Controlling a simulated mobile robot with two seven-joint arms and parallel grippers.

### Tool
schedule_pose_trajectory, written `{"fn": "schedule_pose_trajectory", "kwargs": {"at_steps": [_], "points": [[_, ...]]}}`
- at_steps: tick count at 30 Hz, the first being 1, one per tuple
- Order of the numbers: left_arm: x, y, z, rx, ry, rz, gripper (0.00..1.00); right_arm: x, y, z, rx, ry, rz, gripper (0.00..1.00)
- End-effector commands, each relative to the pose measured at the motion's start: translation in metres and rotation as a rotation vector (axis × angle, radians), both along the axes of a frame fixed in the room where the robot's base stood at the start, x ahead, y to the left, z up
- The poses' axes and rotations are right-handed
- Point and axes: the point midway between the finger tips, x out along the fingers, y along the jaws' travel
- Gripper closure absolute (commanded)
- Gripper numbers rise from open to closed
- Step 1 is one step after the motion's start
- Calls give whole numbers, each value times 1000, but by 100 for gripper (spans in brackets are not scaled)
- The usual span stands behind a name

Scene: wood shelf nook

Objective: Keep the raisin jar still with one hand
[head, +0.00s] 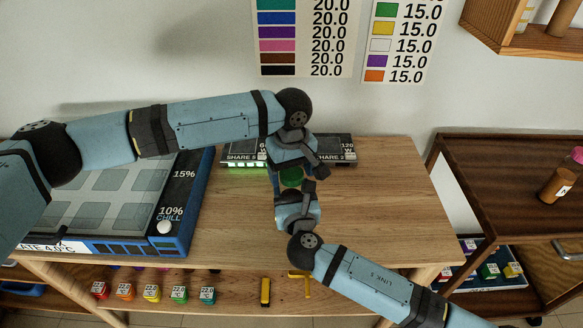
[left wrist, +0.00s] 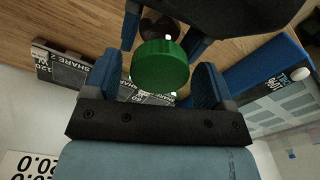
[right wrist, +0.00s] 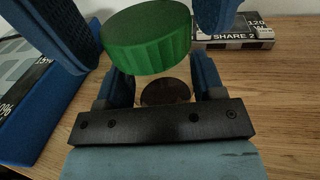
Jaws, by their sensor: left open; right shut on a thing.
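The raisin jar stands between my two grippers over the wooden tabletop. Its round green lid (head: 290,178) is ribbed and also shows in the left wrist view (left wrist: 160,66) and the right wrist view (right wrist: 146,38). Dark raisins (right wrist: 166,92) show below the lid through the clear jar. My right gripper (right wrist: 163,86) is shut on the jar body, below the lid. My left gripper (left wrist: 155,84) is open, its fingers on either side of the lid, apart from it. Whether the lid is seated on the jar is hard to tell.
A blue chill plate unit (head: 186,205) lies left of the jar. Two scale-like displays (head: 240,158) (head: 335,149) stand behind. Several coloured cubes (head: 152,293) sit on the lower shelf. A dark shelf unit (head: 480,165) stands at right. The tabletop (head: 385,195) right of the jar is clear.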

Motion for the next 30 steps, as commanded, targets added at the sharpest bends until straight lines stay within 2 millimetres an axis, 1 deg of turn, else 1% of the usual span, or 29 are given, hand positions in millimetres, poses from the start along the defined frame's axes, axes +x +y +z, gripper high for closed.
{"fn": "schedule_pose_trajectory", "kwargs": {"at_steps": [1,7,8,13,17,30], "points": [[0,0,0,0,0,0,25,0,0,0,0,0,0,100],[0,0,0,0,0,0,71,0,0,0,0,0,0,100],[0,0,0,0,0,0,73,0,0,0,0,0,0,100],[0,0,0,0,1,-21,73,0,0,0,0,0,0,100],[0,0,0,-1,2,-174,73,0,0,0,0,0,0,100],[0,0,-1,-1,2,-1115,73,0,0,0,0,0,-1,100]]}}
